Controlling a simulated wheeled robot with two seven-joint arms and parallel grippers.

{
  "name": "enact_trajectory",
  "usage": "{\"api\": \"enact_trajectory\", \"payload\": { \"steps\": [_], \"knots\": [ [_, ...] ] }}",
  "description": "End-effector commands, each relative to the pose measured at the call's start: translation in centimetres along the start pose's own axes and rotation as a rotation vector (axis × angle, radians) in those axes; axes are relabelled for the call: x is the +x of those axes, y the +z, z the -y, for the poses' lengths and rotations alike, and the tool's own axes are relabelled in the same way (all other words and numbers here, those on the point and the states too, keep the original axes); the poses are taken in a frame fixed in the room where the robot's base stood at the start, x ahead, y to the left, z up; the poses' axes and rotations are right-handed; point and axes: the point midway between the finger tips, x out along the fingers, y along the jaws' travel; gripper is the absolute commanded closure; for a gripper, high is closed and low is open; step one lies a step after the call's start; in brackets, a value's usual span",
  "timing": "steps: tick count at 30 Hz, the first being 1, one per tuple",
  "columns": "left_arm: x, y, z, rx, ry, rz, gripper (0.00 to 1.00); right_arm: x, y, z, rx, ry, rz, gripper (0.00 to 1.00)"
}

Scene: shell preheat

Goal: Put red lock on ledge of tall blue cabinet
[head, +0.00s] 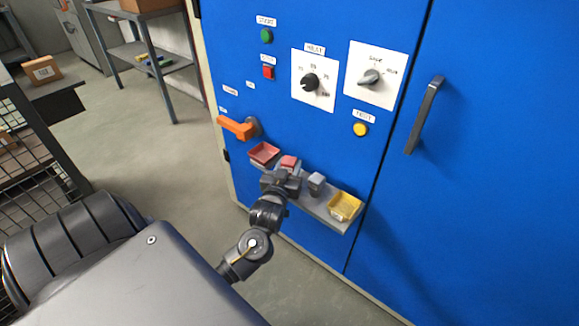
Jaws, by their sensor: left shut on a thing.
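The tall blue cabinet (460,170) stands upright and fills the middle and right of the head view. Its grey ledge (325,213) sticks out low on the front. My left gripper (284,176) is at the ledge, shut on the red lock (289,162). The lock shows just beyond the fingers, over the ledge between a red bin and a grey block. The gripper hides its lower part, so I cannot tell whether it touches the ledge. My right gripper is not in view.
On the ledge are a red bin (263,152), a grey padlock-like block (316,184) and a yellow bin (345,205). An orange handle (236,127) juts out above the red bin. A wire cage (30,190) stands at the left. The floor between is clear.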

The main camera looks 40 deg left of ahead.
Motion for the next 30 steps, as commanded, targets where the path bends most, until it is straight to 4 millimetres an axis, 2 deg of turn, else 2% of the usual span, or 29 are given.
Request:
{"api": "enact_trajectory", "payload": {
  "steps": [11,12,16,26,30],
  "knots": [
    [0.0,0.3,0.0,0.0,0.0,-0.001,0.86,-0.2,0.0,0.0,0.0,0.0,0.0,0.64],
    [0.0,0.3,0.0,0.0,0.0,-0.001,0.57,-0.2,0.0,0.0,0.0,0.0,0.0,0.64],
    [0.0,0.3,0.0,0.0,0.0,-0.001,0.4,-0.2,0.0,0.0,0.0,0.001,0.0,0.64],
    [0.0,-0.1,0.0,0.0,0.001,-0.002,0.4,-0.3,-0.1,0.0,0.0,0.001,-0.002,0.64],
    [-1.8,0.1,-0.1,0.0,0.002,0.002,0.4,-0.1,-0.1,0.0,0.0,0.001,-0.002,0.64]
  ]
}}
